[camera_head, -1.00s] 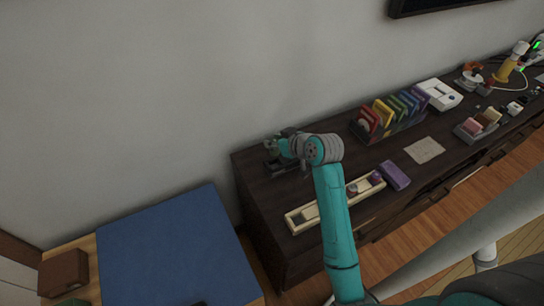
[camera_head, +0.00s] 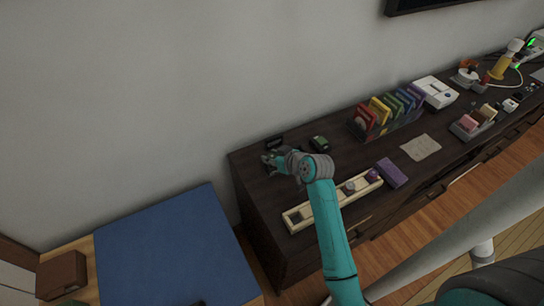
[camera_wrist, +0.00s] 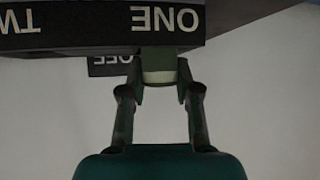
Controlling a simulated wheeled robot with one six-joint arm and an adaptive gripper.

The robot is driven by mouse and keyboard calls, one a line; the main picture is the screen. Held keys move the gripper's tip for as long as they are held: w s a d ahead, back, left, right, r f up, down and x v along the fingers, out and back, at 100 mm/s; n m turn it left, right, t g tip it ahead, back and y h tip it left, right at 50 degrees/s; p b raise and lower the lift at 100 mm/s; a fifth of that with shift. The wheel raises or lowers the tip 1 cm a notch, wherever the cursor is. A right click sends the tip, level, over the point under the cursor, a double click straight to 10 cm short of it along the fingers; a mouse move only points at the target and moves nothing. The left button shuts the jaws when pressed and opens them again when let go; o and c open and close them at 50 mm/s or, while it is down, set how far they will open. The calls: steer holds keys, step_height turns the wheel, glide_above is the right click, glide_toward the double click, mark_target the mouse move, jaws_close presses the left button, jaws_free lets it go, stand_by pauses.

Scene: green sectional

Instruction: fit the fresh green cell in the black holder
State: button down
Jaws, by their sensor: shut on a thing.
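The black holder (camera_wrist: 80,27) fills the top of the wrist view, with pale lettering reading ONE and part of TWO on its face. My gripper (camera_wrist: 158,78) is shut on a small piece with a pale band and a darker green-grey part, taken to be the green cell (camera_wrist: 157,76). The cell is right at the holder's lettered edge in that view; I cannot tell whether it is seated. In the head view my gripper (camera_head: 268,160) is over the left end of the dark dresser and hides most of the holder there.
A small dark block (camera_head: 275,142) stands behind my gripper and a small green object (camera_head: 320,143) lies to its right. A cream tray (camera_head: 298,218) lies in front, with a purple box (camera_head: 392,173) beside it. Colourful upright cases (camera_head: 380,110) stand further right.

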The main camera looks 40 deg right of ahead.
steer(key=c, duration=0.8)
jaws_free()
steer(key=shift+f, duration=0.1)
steer(key=shift+s+r, duration=0.1)
steer(key=shift+r, duration=0.1)
steer(key=v, duration=1.1)
steer(key=shift+s+r, duration=0.3)
